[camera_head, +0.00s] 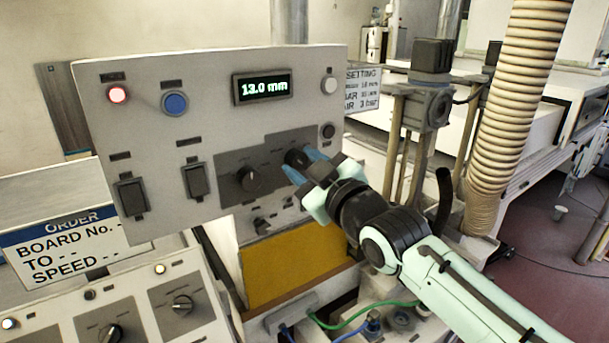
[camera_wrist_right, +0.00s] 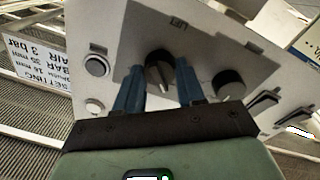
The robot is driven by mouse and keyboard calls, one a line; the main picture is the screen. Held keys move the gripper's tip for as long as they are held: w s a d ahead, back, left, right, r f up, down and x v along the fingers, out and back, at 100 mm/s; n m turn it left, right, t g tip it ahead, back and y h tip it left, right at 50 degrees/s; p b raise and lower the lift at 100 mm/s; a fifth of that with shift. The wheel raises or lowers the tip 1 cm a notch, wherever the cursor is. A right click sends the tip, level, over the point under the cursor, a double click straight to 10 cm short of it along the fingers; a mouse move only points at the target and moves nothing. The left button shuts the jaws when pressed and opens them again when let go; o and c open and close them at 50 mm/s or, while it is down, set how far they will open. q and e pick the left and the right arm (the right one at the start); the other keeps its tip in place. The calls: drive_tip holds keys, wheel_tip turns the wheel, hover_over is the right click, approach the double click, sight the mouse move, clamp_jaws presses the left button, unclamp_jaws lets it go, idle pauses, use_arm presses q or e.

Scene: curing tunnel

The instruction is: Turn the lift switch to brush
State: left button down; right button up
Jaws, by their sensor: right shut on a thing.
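The lift switch (camera_head: 296,157) is a black rotary knob on the right side of the grey control panel (camera_head: 215,150). In the right wrist view the lift switch (camera_wrist_right: 158,68) has a light pointer mark, and the label LIFT shows above it. My right gripper (camera_head: 306,165) reaches the panel from the lower right, its blue fingers on either side of the knob. The right wrist view shows the same gripper (camera_wrist_right: 160,80) shut on the knob. The brush marking is too small to read. My left gripper is not in view.
A second black knob (camera_head: 250,178) sits just left of the lift switch. The display (camera_head: 262,87) reads 13.0 mm. A red lamp (camera_head: 118,94), a blue button (camera_head: 175,103) and two black rocker switches are at the left. A ribbed hose (camera_head: 510,110) hangs at the right.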

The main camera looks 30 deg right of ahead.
drive_tip(key=shift+n+b, duration=0.4)
drive_tip(key=shift+n, duration=0.8)
drive_tip(key=o, duration=1)
drive_tip(key=shift+o, duration=0.2)
drive_tip(key=s+b, duration=0.2)
drive_tip(key=s, duration=1.1)
drive_tip(key=shift+s+d+f+b, duration=0.2)
drive_tip(key=shift+d+f+b, duration=0.1)
